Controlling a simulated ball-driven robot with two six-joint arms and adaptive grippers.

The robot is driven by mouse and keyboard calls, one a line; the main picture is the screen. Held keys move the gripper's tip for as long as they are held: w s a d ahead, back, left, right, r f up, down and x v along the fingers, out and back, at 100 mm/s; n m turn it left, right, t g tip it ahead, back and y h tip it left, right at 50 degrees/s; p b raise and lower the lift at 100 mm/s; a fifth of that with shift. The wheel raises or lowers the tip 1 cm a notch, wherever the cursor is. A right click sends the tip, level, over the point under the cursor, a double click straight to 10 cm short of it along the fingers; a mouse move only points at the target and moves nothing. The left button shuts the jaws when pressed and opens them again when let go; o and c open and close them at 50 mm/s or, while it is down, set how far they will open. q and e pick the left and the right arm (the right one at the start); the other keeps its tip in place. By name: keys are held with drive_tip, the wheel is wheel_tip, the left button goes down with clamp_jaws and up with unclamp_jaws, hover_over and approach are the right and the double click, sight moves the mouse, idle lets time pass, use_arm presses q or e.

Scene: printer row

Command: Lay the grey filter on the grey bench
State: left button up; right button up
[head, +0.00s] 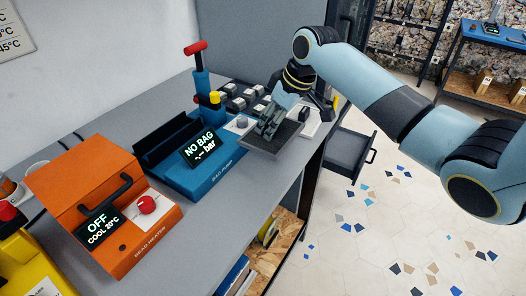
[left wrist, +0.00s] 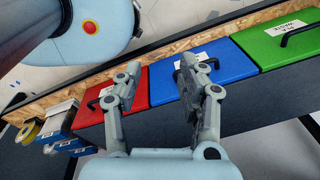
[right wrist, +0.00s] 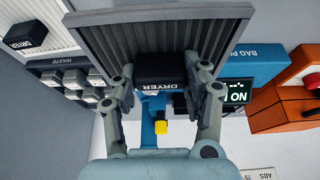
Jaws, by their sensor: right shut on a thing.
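The grey filter (head: 285,139) is a flat ribbed slab with a dark handle, seen in the head view at the bench's right part, near its front edge. My right gripper (head: 268,122) is shut on the handle from above. The right wrist view shows the handle (right wrist: 158,72), marked DRYER, between the fingers, with the ribbed filter (right wrist: 110,40) behind it. I cannot tell whether the filter touches the bench. The grey bench (head: 235,190) runs along the wall. My left gripper (left wrist: 158,85) is open and empty, visible only in the left wrist view.
A drawer (head: 350,155) stands open at right. Red (left wrist: 130,85), blue and green bins lie under the left gripper.

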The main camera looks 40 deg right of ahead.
sight(264, 144)
drive_tip(key=a+f, duration=0.1)
drive_tip(key=s+a, duration=0.1)
drive_tip(key=s+a+f, duration=0.1)
drive_tip(key=a, duration=0.1)
drive_tip(key=shift+f+p, duration=0.3)
drive_tip(key=shift+s+f, duration=0.1)
drive_tip(key=shift+f, duration=0.05)
wheel_tip(264, 144, down, 4)
drive_tip(key=shift+a+r, duration=0.1)
drive_tip(key=shift+r, duration=0.1)
drive_tip(key=shift+f, duration=0.2)
use_arm(q)
drive_tip(key=shift+w+r, duration=0.6)
drive_tip(key=shift+w, duration=0.2)
use_arm(e)
drive_tip(key=o, duration=1.1)
drive_tip(key=shift+f, duration=0.1)
drive_tip(key=shift+o, duration=0.2)
